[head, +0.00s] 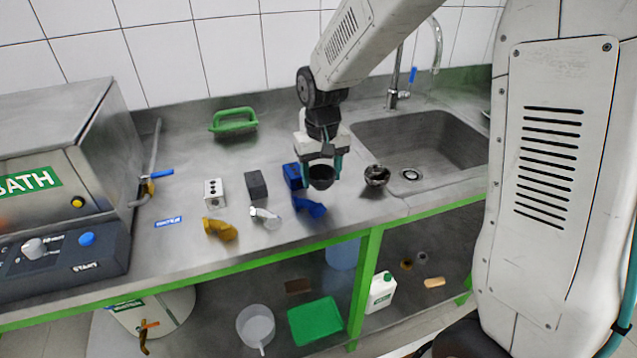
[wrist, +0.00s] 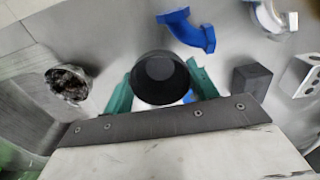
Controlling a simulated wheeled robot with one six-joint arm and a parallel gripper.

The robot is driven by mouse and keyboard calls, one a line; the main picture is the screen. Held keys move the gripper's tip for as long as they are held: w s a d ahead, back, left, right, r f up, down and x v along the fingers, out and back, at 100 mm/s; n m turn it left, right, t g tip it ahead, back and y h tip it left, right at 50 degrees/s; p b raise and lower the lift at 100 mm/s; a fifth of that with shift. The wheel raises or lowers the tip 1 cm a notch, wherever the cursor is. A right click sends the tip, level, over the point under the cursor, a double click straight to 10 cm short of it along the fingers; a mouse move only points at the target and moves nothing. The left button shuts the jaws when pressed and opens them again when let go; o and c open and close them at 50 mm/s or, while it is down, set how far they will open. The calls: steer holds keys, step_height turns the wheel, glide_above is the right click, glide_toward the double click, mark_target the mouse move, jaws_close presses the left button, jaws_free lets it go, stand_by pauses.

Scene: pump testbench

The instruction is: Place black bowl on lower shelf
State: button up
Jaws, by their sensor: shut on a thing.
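The bowl looks roughly upright. The lower shelf (head: 215,345) runs under the counter, behind the green frame.
The lower shelf bears a green box (head: 315,321), a clear jug (head: 255,326), a white canister (head: 381,291) and a wooden block (head: 434,282). On the counter are a blue pipe (head: 311,207), a yellow pipe (head: 219,228) and a metal bowl (head: 377,175). The green front edge (head: 250,262) borders the counter.

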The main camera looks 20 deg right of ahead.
mark_target(319, 184)
steer(key=shift+w+a, duration=0.1)
steer(key=shift+w, duration=0.25)
steer(key=shift+f, duration=1.8)
steer(key=shift+f, duration=0.1)
steer(key=o, duration=1)
